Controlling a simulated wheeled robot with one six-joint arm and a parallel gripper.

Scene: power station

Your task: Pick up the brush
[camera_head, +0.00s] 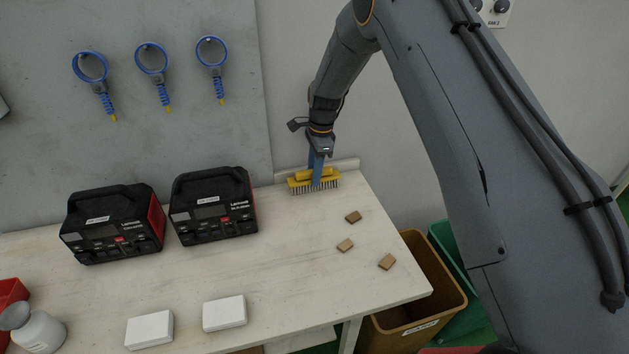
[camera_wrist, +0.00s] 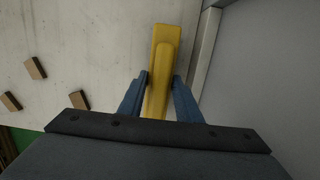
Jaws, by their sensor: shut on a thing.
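The brush (camera_head: 301,185) has a yellow body with dark bristles pointing down. It is at the back right corner of the white table, close to the raised back edge. My gripper (camera_head: 317,178) reaches down from above with its blue fingers on the brush. In the wrist view the yellow brush (camera_wrist: 164,52) runs between the two blue fingers of my gripper (camera_wrist: 160,88), which are shut on it. The fingers hide part of the brush. I cannot tell whether the bristles touch the table.
Several small brown blocks (camera_head: 353,217) lie on the table (camera_head: 290,260) in front of the brush. Two black devices (camera_head: 213,206) stand to the left. White boxes (camera_head: 224,313) lie near the front. Brown (camera_head: 425,290) and green (camera_head: 462,262) bins stand beside the table's right end.

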